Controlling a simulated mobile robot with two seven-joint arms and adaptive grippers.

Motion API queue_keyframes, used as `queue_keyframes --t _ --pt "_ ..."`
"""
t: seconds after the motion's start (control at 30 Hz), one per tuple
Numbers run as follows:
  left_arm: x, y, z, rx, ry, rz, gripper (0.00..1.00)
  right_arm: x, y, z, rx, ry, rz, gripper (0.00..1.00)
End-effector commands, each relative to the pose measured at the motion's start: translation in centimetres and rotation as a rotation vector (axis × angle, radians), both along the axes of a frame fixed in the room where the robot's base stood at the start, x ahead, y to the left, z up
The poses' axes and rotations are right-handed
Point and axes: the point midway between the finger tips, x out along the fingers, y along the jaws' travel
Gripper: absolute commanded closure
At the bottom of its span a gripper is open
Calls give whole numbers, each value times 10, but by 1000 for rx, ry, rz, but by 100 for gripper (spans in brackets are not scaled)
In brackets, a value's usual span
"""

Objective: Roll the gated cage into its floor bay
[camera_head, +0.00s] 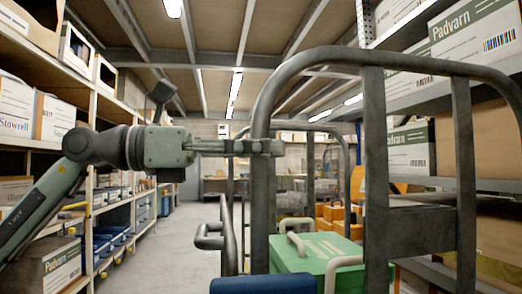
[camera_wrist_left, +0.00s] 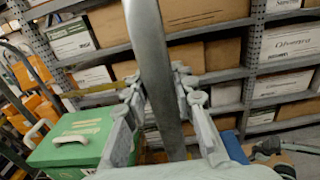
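The gated cage (camera_head: 375,150) is a grey tube frame with upright bars, close in front on the right of the head view. My left gripper (camera_head: 268,148) comes in from the left, with its fingers at the cage's near left upright. In the left wrist view the grey tube (camera_wrist_left: 160,70) passes between the two fingers of my left gripper (camera_wrist_left: 160,88), which look closed against it. A green case (camera_head: 318,255) with pale handles sits low behind the bars; it also shows in the left wrist view (camera_wrist_left: 70,140). I cannot make out a floor bay. My right gripper is not seen.
Shelves with cartons (camera_head: 55,118) line the left side, and a rack with Padvarn boxes (camera_head: 470,35) stands close on the right. Orange bins (camera_head: 335,215) lie beyond the cage. A blue object (camera_head: 262,284) is at the bottom edge. The grey aisle floor (camera_head: 185,235) at left is clear.

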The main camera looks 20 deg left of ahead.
Motion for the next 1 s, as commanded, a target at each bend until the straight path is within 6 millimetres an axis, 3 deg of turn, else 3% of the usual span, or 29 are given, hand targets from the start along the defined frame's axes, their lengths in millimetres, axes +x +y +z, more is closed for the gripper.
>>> queue_keyframes --t 0.17,0.53,1.0 --pt "-1 -1 1 1 -1 -2 53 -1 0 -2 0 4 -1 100" --pt "-3 3 -2 3 3 -3 53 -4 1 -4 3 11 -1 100" --pt "-35 51 -2 -1 5 -4 53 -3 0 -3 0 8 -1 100"
